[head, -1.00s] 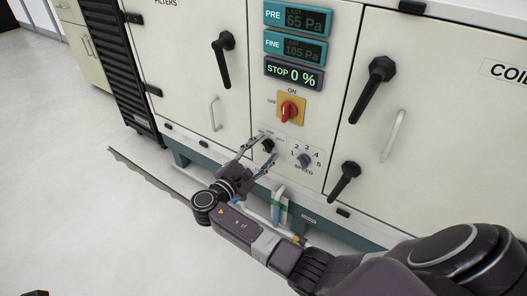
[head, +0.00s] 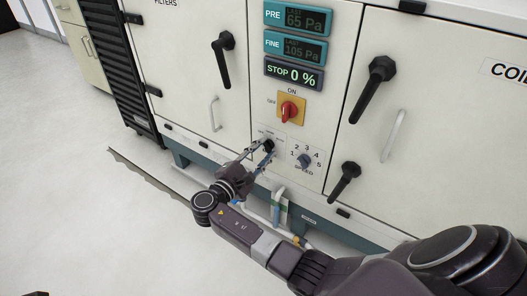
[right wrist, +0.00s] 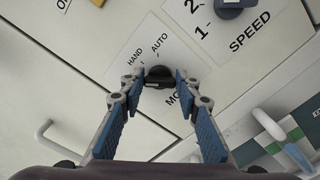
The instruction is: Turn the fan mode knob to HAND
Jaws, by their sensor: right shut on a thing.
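The fan mode knob (head: 268,145) is a small black knob low on the cabinet's control panel, left of the speed knob. In the right wrist view the mode knob (right wrist: 160,75) sits below the printed words HAND and AUTO, with a partly covered MODE label beside it. My right gripper (head: 264,149) is at the panel, its two fingers on either side of the knob. In the right wrist view the fingertips of the right gripper (right wrist: 160,80) are shut on the knob. Which mark the knob points at is unclear. My left gripper is not in view.
The blue-grey speed knob (head: 304,160) is close to the right of the mode knob. A red switch (head: 289,109) on a yellow plate is above, below a display (head: 293,73) reading STOP 0 %. Black door handles (head: 223,60) stick out nearby.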

